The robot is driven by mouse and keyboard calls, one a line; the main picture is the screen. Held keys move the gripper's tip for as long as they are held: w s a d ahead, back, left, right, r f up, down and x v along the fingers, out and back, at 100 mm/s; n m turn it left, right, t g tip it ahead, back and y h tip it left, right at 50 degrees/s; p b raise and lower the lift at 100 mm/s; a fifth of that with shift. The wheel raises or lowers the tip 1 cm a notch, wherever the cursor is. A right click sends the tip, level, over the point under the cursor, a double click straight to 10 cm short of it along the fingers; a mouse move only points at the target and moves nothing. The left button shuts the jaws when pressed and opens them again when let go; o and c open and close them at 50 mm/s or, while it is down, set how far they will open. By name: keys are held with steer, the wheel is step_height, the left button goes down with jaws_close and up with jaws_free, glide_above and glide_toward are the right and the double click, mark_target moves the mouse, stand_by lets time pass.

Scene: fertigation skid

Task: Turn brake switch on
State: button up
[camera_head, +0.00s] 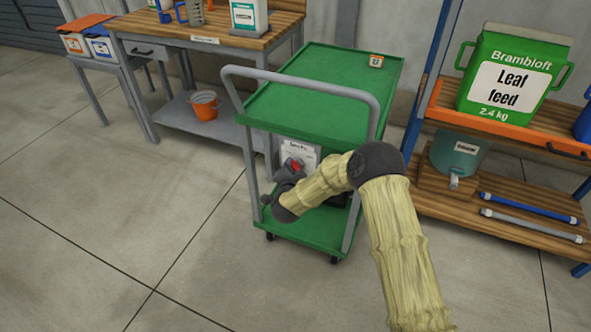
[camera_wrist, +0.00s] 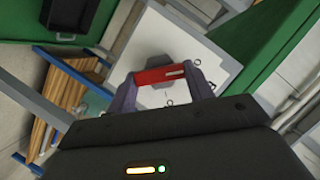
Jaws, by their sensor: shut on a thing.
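The brake switch (camera_wrist: 162,74) shows in the wrist view as a red handle on a pale panel (camera_wrist: 185,48). Its red part (camera_head: 296,164) also shows in the head view, low under the top deck of the green cart (camera_head: 312,97). My gripper (camera_wrist: 160,85) is at the switch, with one finger at each end of the red handle, shut on it. The marks around the switch on the panel are too small to read.
The cart's grey push handle (camera_head: 300,80) rises close to my arm. A wooden workbench (camera_head: 205,32) stands behind left, with an orange bucket (camera_head: 205,104) on its lower shelf. A shelf with a green leaf feed container (camera_head: 510,72) stands right. The floor at left is clear.

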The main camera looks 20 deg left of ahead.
steer(key=shift+f, duration=0.1)
steer(key=o, duration=1)
steer(key=shift+c, duration=0.2)
steer(key=p+v, duration=0.1)
steer(key=v, duration=1.6)
steer(key=shift+s+p, duration=0.25)
steer(key=shift+p, duration=0.15)
